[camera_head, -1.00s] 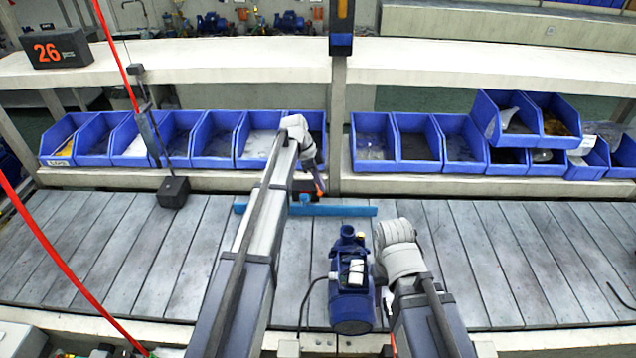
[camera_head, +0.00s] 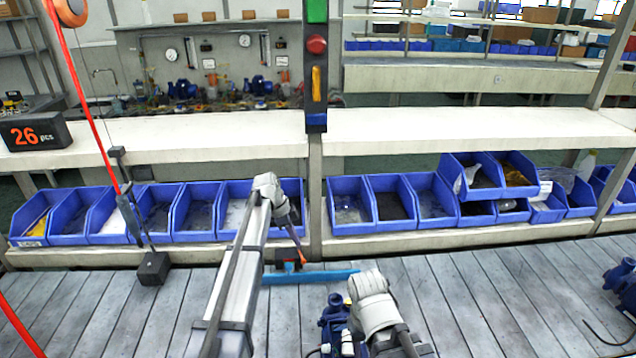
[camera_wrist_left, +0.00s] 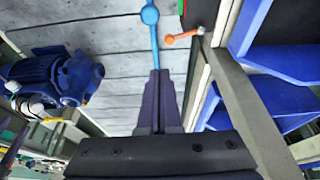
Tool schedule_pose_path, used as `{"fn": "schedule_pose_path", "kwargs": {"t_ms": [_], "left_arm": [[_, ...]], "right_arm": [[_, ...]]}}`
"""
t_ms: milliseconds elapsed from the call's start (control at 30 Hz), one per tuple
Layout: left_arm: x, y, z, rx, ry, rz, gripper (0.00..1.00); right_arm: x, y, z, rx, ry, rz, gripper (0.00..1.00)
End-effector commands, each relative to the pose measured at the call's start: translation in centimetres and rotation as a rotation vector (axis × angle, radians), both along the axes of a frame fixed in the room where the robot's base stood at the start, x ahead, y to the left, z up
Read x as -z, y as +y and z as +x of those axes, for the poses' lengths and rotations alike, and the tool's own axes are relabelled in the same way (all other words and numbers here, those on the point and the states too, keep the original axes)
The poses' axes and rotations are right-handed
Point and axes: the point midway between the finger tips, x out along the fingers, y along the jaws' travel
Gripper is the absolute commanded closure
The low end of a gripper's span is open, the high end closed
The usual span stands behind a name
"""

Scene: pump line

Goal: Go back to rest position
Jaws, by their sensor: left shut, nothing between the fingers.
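My left gripper (camera_head: 297,242) points down near the back edge of the slatted work surface, just behind a blue bar (camera_head: 335,276). In the left wrist view its fingers (camera_wrist_left: 158,80) are together with nothing between them. Beyond the tips in that view lie a blue rod with a round end (camera_wrist_left: 150,15) and an orange-handled piece (camera_wrist_left: 183,37). My right arm's pale wrist is beside a blue pump (camera_head: 333,318), which also shows in the left wrist view (camera_wrist_left: 48,78). The right gripper itself is hidden.
Blue bins (camera_head: 210,212) line the shelf behind the work surface, with more bins (camera_head: 400,202) right of a post. Another pump (camera_head: 622,285) stands at far right. The slats between the pumps look mostly clear.

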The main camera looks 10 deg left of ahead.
Motion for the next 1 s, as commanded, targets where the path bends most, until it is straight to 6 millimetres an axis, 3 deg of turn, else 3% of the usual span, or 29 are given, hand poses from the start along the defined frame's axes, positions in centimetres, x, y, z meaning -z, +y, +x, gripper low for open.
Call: {"fn": "schedule_pose_path", "kwargs": {"t_ms": [67, 167, 300, 400, 600, 700, 800, 1000], "left_arm": [[0.1, -0.8, -1.1, -0.016, 0.013, 0.007, 1.00], [0.3, -3.1, -4.8, -0.091, 0.062, 0.037, 1.00], [0.8, -7.4, -13.5, -0.300, 0.158, 0.126, 1.00], [1.1, -9.4, -19.8, -0.479, 0.205, 0.202, 1.00], [1.2, -10.8, -29.4, -0.794, 0.225, 0.317, 1.00], [1.2, -10.9, -32.2, -0.904, 0.215, 0.349, 1.00], [1.2, -10.8, -33.8, -0.974, 0.206, 0.366, 1.00], [1.1, -10.8, -34.3, -1.018, 0.200, 0.374, 1.00]], "right_arm": [[0.0, 0.0, 0.0, 0.000, 0.000, 0.000, 0.50], [0.0, 0.0, 0.0, 0.000, 0.000, 0.000, 0.50], [0.0, 0.0, 0.0, 0.000, 0.000, 0.000, 0.50], [0.0, 0.0, 0.0, 0.000, 0.000, 0.000, 0.50], [0.0, 0.0, 0.0, 0.000, 0.000, 0.000, 0.50], [0.0, 0.0, 0.0, 0.000, 0.000, 0.000, 0.50], [0.0, 0.0, 0.0, 0.000, 0.000, 0.000, 0.50], [0.0, 0.0, 0.0, 0.000, 0.000, 0.000, 0.50]]}}
